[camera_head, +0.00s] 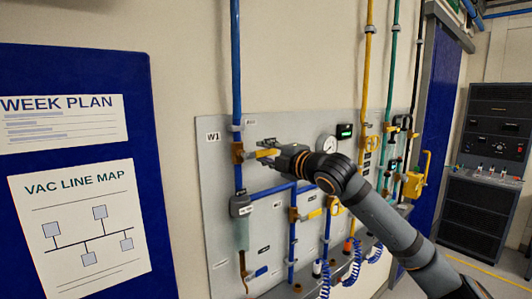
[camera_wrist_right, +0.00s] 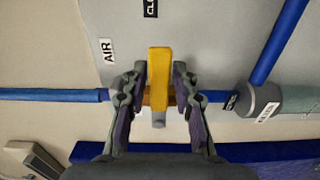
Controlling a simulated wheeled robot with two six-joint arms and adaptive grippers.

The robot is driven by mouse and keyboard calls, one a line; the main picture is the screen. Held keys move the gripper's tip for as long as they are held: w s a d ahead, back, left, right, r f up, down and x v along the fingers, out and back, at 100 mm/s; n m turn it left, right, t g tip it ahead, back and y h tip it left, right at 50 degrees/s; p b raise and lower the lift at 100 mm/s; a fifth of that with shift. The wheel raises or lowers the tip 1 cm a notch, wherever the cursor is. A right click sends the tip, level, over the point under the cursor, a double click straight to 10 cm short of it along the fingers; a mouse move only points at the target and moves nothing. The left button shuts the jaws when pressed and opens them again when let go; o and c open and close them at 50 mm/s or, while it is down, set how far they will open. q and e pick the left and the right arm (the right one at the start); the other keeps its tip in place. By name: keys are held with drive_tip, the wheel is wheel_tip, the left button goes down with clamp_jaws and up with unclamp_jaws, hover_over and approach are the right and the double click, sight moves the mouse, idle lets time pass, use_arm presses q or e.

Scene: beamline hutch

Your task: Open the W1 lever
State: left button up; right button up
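The W1 lever is a yellow handle (camera_head: 266,153) on a brass valve (camera_head: 238,153) on the vertical blue pipe, below the W1 label (camera_head: 213,136). It points right, across the pipe. In the right wrist view the lever (camera_wrist_right: 160,72) lies between the two fingers of my right gripper (camera_wrist_right: 159,85). Slim gaps seem to show on both sides, so the fingers look open around it, close but not clearly touching. In the head view my right gripper (camera_head: 276,150) is at the lever, reaching in from the right. My left gripper is not in view.
A grey panel (camera_head: 222,228) carries more pipes, a round gauge (camera_head: 326,144) and a green display (camera_head: 344,131). A lower yellow lever (camera_head: 314,213) sits beneath my right arm. Coiled blue hoses (camera_head: 352,264) hang below. A blue board (camera_head: 70,70) with papers stands at left.

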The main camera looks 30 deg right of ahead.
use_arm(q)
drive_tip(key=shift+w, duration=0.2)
use_arm(e)
clamp_jaws()
drive_tip(key=shift+f, duration=0.1)
